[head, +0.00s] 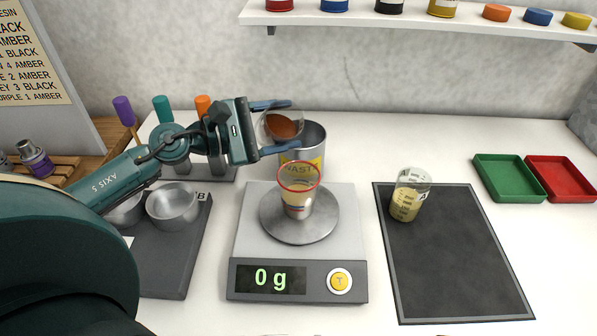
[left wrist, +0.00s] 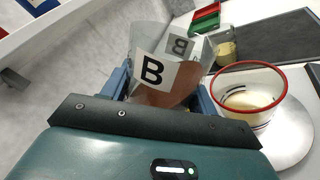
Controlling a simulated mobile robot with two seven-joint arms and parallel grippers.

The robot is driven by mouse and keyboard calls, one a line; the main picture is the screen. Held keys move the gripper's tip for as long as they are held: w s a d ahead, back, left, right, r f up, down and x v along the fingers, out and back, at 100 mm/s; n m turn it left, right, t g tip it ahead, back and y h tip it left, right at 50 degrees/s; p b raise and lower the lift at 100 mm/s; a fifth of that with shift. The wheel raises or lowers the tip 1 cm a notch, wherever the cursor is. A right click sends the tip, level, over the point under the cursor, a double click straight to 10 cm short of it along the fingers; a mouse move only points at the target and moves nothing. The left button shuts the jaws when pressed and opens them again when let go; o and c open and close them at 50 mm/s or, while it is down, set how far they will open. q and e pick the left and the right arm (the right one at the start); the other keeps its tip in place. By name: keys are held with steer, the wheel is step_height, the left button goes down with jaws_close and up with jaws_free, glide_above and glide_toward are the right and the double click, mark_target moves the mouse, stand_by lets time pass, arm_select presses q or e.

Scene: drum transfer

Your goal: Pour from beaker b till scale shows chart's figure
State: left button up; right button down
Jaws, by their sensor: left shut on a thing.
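My left gripper (head: 275,126) is shut on beaker B (head: 283,126), a clear beaker with reddish-brown liquid. It holds the beaker tilted, above and behind the scale. In the left wrist view the beaker's B label (left wrist: 153,72) faces the camera between the fingers. A clear cup with a red rim (head: 298,185) stands on the round pan of the scale (head: 250,220); it holds pale liquid and also shows in the left wrist view (left wrist: 248,95). The display (head: 270,279) reads 0 g. The chart (head: 28,65) at the upper left is partly cut off. My right gripper is not in view.
A metal waste can (head: 313,139) stands behind the scale, close to beaker B. Beaker A (head: 409,196) with pale liquid stands on a dark mat (head: 450,265). Metal bowls (head: 173,205) and coloured-handled tools (head: 163,108) are at left. Green (head: 509,178) and red (head: 560,178) trays lie at right.

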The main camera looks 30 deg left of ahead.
arm_select(q)
steer(key=shift+r, duration=0.15)
stand_by(0.3)
steer(key=shift+f+m+y, duration=0.15)
steer(key=shift+f+m, duration=0.2)
steer(key=shift+m, duration=0.6)
steer(key=shift+f+m+y, duration=0.15)
steer(key=shift+f+m, duration=0.15)
steer(key=shift+m, duration=0.65)
stand_by(3.4)
